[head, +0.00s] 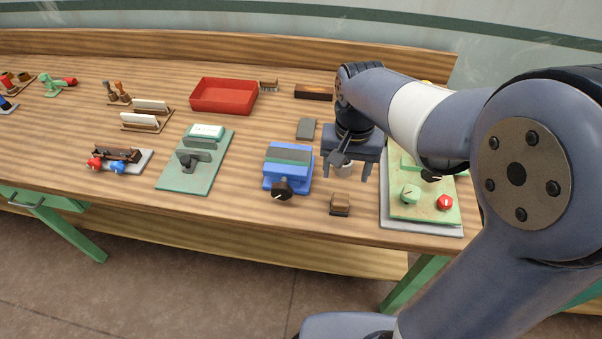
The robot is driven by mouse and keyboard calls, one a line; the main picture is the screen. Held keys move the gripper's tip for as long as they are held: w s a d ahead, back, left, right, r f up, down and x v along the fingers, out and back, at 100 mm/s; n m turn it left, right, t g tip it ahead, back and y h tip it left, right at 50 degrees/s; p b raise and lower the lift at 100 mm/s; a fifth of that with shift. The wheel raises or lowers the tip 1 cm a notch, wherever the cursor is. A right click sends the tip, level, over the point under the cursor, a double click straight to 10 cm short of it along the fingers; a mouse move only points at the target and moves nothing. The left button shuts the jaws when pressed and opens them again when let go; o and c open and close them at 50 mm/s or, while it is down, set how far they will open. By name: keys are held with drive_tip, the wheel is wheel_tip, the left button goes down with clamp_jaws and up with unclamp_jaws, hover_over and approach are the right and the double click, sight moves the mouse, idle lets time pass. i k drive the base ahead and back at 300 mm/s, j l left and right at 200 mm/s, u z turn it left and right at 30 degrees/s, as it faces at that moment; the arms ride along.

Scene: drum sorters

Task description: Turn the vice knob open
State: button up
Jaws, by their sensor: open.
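The blue vice (289,165) sits on the wooden bench near the middle of the head view. Its jaws show as a grey-green band across the top. Its black knob (282,190) faces the bench's front edge and carries a light pointer mark. My gripper (346,172) is to the right of the vice, pointing down with its fingers apart. My gripper is apart from the knob.
A small brown block (340,204) stands right of the knob, near the front edge. A green panel with knobs (424,203) lies to the right, partly behind my arm. A green plate with a clamp (190,175) is left of the vice. A red tray (224,96) stands behind.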

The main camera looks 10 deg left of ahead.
sight(281, 191)
drive_tip(key=j+z, duration=0.15)
drive_tip(key=j, duration=1.85)
drive_tip(key=k, duration=0.1)
